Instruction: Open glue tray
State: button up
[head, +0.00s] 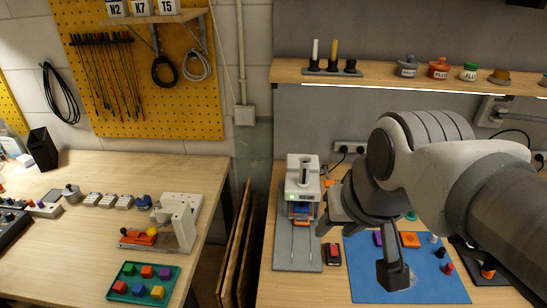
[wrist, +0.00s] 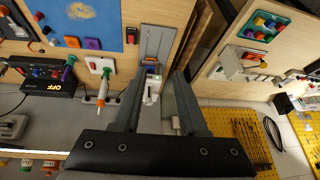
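A pale grey machine (head: 303,180) with a green light stands on a grey base plate (head: 296,248) with two thin rails. A small blue and orange part (head: 301,210) sits low in its front; it may be the glue tray, but I cannot tell for sure. The machine also shows in the wrist view (wrist: 152,88), between my finger tips in the picture. My gripper (wrist: 158,74) is open and empty, its two dark fingers wide apart. In the head view my gripper (head: 328,208) is just right of the machine, with no clear contact.
A blue mat (head: 430,288) with small coloured parts lies right of the machine; a red and black switch box (head: 333,256) stands between them. A shelf (head: 410,80) with jars runs above. A gap separates this bench from the left bench (head: 80,235).

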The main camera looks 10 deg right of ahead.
jog(key=w+f+m+g+b, duration=0.1)
jog(key=w+m+b, duration=0.1)
jog(key=w+m, duration=0.4)
jog(key=m+g+b, duration=0.2)
jog(key=m+b, duration=0.5)
jog(key=m, duration=0.6)
send_over(303, 224)
jog(key=s, duration=0.3)
jog(key=s+f+x, duration=0.1)
jog(key=s+x, duration=0.2)
jog(key=x, duration=1.2)
jog(key=shift+h, duration=0.3)
jog(key=x, duration=1.6)
jog(key=shift+s+a+f+b, duration=0.1)
jog(key=shift+s+f+b, duration=0.15)
jog(key=shift+f+b, duration=0.15)
grip_shut()
